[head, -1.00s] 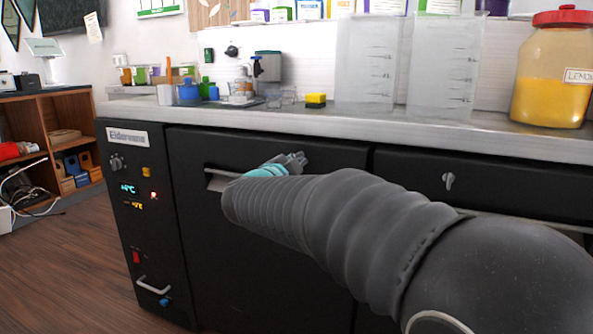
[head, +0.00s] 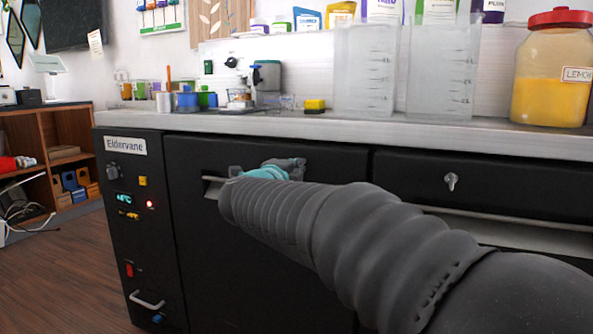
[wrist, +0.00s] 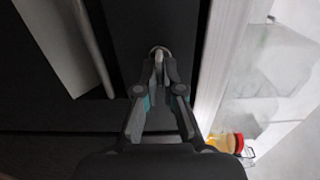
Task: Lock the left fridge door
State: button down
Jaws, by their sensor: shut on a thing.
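The left fridge door (head: 262,240) is black and shut under the counter, with a pale handle recess (head: 212,187) near its upper left. My gripper (wrist: 159,80) is at the door's upper part, in front of its lock (wrist: 159,50), which shows as a round metal ring in the wrist view. The fingertips are closed together on a small metal key (wrist: 158,58) at the lock. In the head view my gripper (head: 295,164) is partly hidden behind my arm, and the key and lock are hidden. The key's exact turn angle is hard to tell.
A control panel (head: 135,220) stands left of the left door. The counter (head: 350,128) above holds clear containers (head: 375,70) and a lemon jar (head: 550,70). Open floor lies at the left.

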jog(key=shift+r, duration=0.15)
jog(key=c, duration=1.3)
grip_release()
jog(key=v, duration=1.2)
